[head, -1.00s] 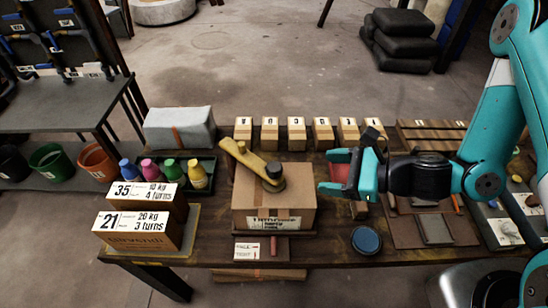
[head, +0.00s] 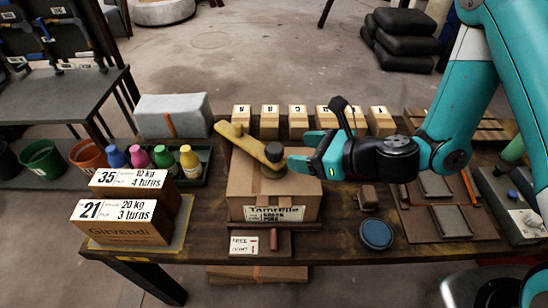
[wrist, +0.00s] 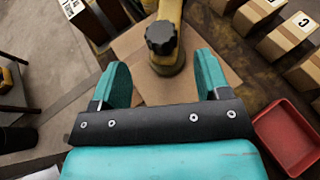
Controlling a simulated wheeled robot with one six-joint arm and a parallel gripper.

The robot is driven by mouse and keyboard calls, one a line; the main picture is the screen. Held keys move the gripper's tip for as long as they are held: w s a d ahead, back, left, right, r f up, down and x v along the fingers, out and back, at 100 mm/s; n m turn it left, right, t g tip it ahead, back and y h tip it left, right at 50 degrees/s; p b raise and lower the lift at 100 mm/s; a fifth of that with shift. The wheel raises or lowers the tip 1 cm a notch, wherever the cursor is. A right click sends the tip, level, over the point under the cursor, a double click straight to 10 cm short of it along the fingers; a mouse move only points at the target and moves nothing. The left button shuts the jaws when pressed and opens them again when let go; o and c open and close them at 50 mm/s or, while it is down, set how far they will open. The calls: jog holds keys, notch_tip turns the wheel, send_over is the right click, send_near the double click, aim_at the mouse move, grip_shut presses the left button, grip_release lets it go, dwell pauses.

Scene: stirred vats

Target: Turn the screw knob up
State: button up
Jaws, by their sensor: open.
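The black screw knob (head: 273,151) sits at the near end of a yellow arm (head: 238,138) that lies across the top of a cardboard box (head: 272,192). In the wrist view the lobed knob (wrist: 161,37) stands on the yellow arm, centred just beyond my fingertips. My gripper (head: 303,152) is open and empty, just to the right of the knob in the head view. In the wrist view my gripper (wrist: 161,60) has its two teal fingers spread wide, with the knob in line with the gap. No finger visibly touches the knob.
Boxes marked 35 (head: 133,178) and 21 (head: 122,217) stand left of the cardboard box. Coloured bottles (head: 163,157) stand in a tray behind them. Small lettered boxes (head: 298,123) line the back. A red tray (wrist: 287,136) lies right in the wrist view.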

aim_at(277, 149)
jog(key=p+x, duration=0.2)
jog(key=x, duration=0.6)
jog(key=shift+w+a+p, duration=0.1)
jog(key=shift+p, duration=0.2)
jog(key=shift+c, duration=0.2)
jog(key=c, duration=0.9)
